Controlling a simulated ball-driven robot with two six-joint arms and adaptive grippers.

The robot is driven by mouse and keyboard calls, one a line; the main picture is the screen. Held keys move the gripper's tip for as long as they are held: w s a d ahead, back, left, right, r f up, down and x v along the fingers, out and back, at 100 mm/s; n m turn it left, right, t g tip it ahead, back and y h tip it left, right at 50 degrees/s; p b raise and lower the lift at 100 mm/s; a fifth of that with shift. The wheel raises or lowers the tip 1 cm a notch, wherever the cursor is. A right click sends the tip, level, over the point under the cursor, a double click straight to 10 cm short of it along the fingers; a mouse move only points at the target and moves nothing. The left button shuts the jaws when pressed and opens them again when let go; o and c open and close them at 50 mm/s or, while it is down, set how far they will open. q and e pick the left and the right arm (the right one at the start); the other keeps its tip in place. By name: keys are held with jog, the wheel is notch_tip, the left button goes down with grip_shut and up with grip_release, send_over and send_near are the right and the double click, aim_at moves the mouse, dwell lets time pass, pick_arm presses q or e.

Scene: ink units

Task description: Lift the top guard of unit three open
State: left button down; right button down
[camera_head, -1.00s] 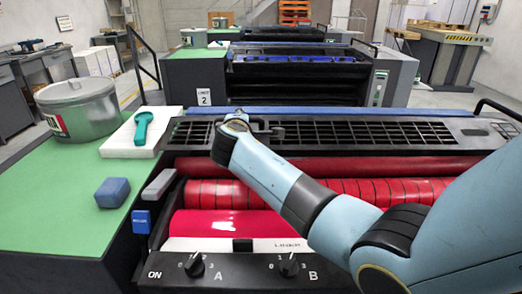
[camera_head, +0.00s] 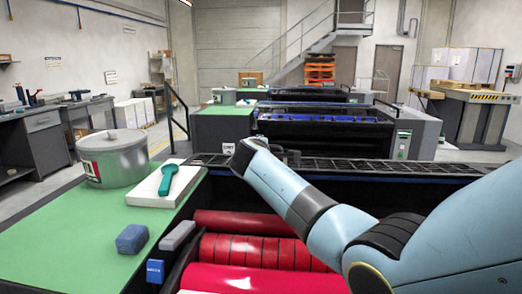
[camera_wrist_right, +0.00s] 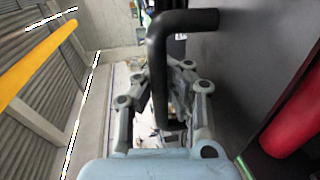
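The nearest ink unit has a long black slatted top guard (camera_head: 400,167), seen in the head view almost edge-on, with a dark face below it and red rollers (camera_head: 250,222) beneath. The guard appears partly raised. In the head view the gripper is mostly hidden behind the wrist. No unit number shows on this unit. My left gripper is not in view.
A green side top (camera_head: 90,225) at left bears a metal can (camera_head: 113,160), a white block (camera_head: 160,186) with a teal tool (camera_head: 170,178) and a blue-grey block (camera_head: 132,239). Another ink unit (camera_head: 335,130) stands behind. The space above the guard looks clear.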

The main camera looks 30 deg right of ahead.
jog(key=c, duration=2)
grip_release()
jog(key=shift+w+r, duration=0.1)
jog(key=shift+r, duration=0.15)
jog(key=shift+c, duration=0.2)
jog(key=o, duration=0.7)
jog(key=shift+s+a+r, duration=0.1)
jog(key=shift+s+a, duration=0.1)
jog(key=shift+s, duration=0.1)
jog(key=shift+o, duration=0.3)
jog(key=shift+w, duration=0.1)
jog(key=shift+d, duration=0.1)
jog(key=v, duration=1.2)
